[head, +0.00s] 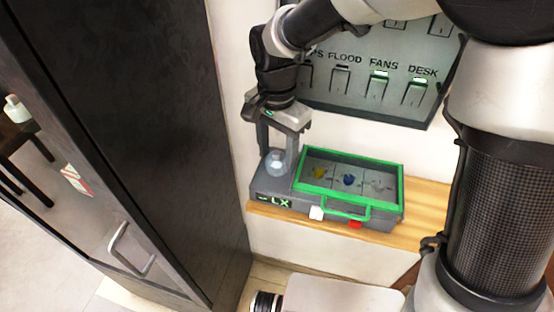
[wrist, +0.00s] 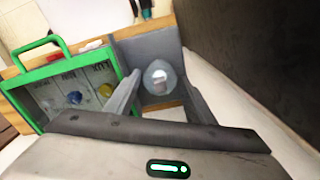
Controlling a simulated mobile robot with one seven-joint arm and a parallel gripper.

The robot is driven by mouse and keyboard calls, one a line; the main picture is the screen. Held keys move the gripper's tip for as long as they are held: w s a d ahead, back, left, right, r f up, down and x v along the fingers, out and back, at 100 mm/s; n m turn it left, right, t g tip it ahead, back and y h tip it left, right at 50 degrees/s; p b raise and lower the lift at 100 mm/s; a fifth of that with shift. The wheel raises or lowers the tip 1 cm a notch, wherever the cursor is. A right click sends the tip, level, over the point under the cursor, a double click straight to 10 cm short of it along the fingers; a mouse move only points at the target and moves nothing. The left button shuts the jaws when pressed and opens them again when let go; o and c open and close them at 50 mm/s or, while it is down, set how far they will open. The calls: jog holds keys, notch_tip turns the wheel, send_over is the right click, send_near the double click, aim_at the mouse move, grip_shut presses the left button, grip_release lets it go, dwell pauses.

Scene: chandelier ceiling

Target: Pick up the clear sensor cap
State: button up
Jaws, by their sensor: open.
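The clear sensor cap (head: 275,161) is a small translucent dome on the left end of a grey box (head: 262,186) marked LX. It also shows in the wrist view (wrist: 160,78), between and beyond the fingertips. My gripper (head: 277,152) points down over that end of the box, with its fingers open on either side of the cap. In the wrist view my gripper (wrist: 162,98) has a wide gap between its fingers. I cannot tell whether either finger touches the cap.
A green-framed lid with a handle (head: 347,209) covers compartments with yellow, blue and clear pieces. A wooden shelf (head: 420,218) bears the box. A dark cabinet (head: 150,120) stands close left. A switch panel (head: 345,110) hangs behind.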

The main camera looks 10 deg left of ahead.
jog(key=shift+c, duration=0.3)
jog(key=c, duration=0.7)
jog(key=shift+r, duration=0.1)
jog(key=shift+c, duration=0.2)
